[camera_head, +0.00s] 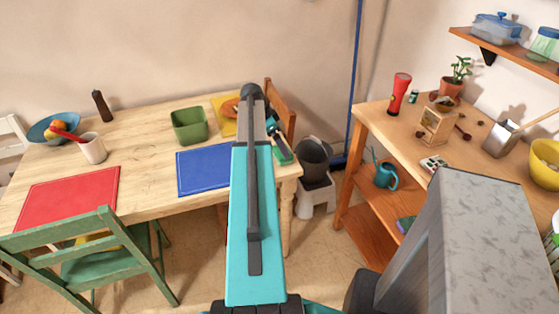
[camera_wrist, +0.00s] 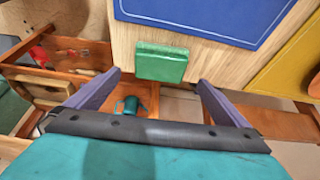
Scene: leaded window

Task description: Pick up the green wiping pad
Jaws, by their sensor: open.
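The green wiping pad (camera_wrist: 160,62) is a flat green block lying at the edge of the wooden table, beside the blue mat. In the head view the pad (camera_head: 283,156) shows at the table's right end, partly hidden by my arm. My gripper (camera_wrist: 158,80) is open and empty in the wrist view. Its two fingers point toward the pad, one to each side, and the pad appears just ahead of the fingertips, apart from them. In the head view my gripper (camera_head: 275,134) is over the right end of the table, close to the pad.
The blue mat (camera_head: 202,172), yellow mat (camera_head: 222,126) and green bin (camera_head: 189,125) are near the pad. A wooden chair (camera_head: 281,103) stands behind the table end. A dark bucket (camera_head: 314,160) on a stool and the wooden shelf unit (camera_head: 376,128) are to the right.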

